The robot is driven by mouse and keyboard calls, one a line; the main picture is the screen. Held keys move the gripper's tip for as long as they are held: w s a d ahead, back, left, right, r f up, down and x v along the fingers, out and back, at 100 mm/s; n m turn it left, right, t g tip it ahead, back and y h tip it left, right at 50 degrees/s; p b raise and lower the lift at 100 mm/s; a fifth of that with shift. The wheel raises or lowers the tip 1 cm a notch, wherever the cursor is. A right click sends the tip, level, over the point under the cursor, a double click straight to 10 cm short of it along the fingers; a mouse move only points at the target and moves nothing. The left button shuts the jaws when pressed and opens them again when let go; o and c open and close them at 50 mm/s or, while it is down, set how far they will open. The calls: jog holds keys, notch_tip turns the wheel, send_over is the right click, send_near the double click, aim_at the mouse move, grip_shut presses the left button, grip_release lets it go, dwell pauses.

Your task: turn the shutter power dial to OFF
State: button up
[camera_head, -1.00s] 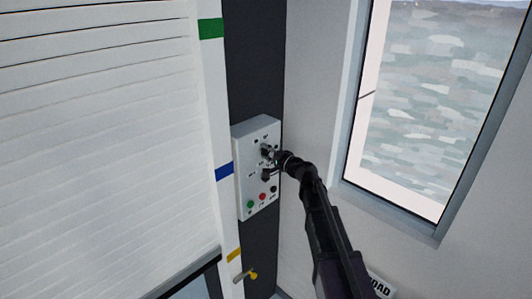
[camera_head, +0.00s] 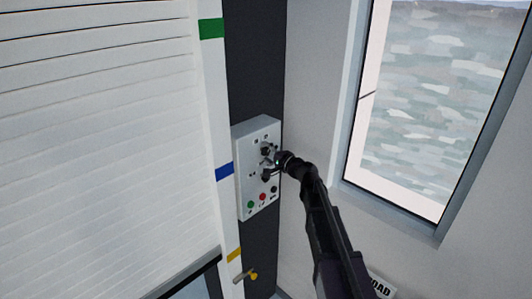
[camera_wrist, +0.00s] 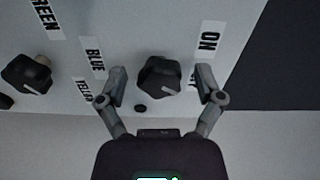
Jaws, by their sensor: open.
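The control panel (camera_head: 246,200) is a light grey box on a dark strip of wall. Its upper black dial (camera_head: 266,148) shows in the wrist view (camera_wrist: 158,75) beside an ON label (camera_wrist: 208,40). A second label by it is mostly hidden behind my right finger. The dial's pale mark points to the lower right in the wrist view, away from ON. My gripper (camera_wrist: 160,72) is open, with one finger on each side of this dial; I cannot tell whether they touch it. In the head view my gripper (camera_head: 272,161) is at the panel.
A lower dial (camera_wrist: 27,75) has GREEN, BLUE and YELLOW labels beside it. Small green (camera_head: 250,204), red (camera_head: 263,197) and black buttons sit below the dials. A white slatted shutter (camera_head: 100,150) stands left, a window (camera_head: 440,110) right. A yellow-tipped handle (camera_head: 250,275) is below.

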jog(key=v, duration=1.2)
jog(key=shift+w, duration=0.1)
jog(key=s+a+f+n+g+h+b, duration=0.15)
jog(key=s+f+n+g+b, duration=0.3)
jog(key=f, duration=0.65)
jog(key=s+f+n+g+h+b, duration=0.25)
jog(key=s+f+g+b, duration=0.2)
jog(key=s+f, duration=0.55)
jog(key=s+d+f+g+h+b, duration=0.2)
jog(key=s+d+f+h+b, duration=0.2)
jog(key=f, duration=0.3)
jog(key=s+d+f+n+g+h+b, duration=0.1)
jog(key=s+d+f+h+b, duration=0.3)
jog(key=f, duration=0.4)
jog(key=shift+s+d+g+h, duration=0.4)
jog(key=shift+s+d, duration=0.35)
jog(key=shift+d, duration=0.5)
